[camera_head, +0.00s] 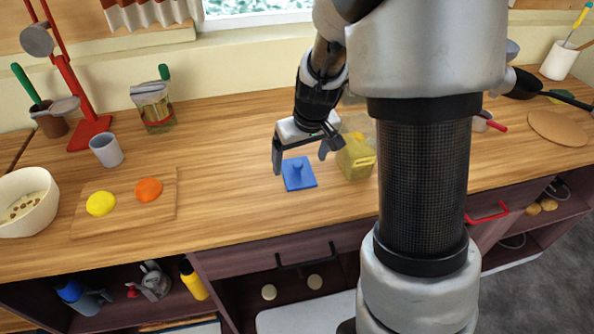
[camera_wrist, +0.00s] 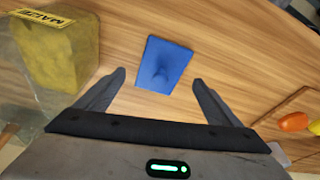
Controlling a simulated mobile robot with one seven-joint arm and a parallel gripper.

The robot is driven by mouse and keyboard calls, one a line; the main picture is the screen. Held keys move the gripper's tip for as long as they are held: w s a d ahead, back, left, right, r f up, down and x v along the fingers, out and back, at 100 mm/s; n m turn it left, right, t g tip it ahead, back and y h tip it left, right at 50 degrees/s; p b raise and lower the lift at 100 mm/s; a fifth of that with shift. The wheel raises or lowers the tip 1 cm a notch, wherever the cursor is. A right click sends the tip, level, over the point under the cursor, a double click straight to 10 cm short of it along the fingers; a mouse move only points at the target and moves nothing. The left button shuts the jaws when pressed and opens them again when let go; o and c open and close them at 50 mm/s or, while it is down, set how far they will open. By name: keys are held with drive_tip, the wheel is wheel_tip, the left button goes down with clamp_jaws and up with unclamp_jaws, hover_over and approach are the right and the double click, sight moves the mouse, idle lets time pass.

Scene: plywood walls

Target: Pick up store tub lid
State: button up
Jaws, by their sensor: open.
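The tub lid looks like a flat blue square with a round knob in its middle (camera_head: 299,175). It lies flat on the wooden counter (camera_head: 235,135), knob up. In the wrist view the blue lid (camera_wrist: 166,65) lies ahead of the fingers, near the centre line between them. My gripper (camera_head: 302,160) is open and empty, above and just behind the lid in the head view. In the wrist view both fingertips of my gripper (camera_wrist: 158,80) are spread wide, apart from the lid.
A board (camera_head: 125,207) with yellow and orange items lies left. A grey cup (camera_head: 106,150) stands behind it. Counter left of the lid is clear.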

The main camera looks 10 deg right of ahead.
sight(298, 165)
drive_tip(key=x, duration=0.3)
drive_tip(key=shift+f, duration=0.1)
drive_tip(key=shift+c, duration=0.3)
drive_tip(key=c, duration=1)
drive_tip(key=shift+c, duration=0.2)
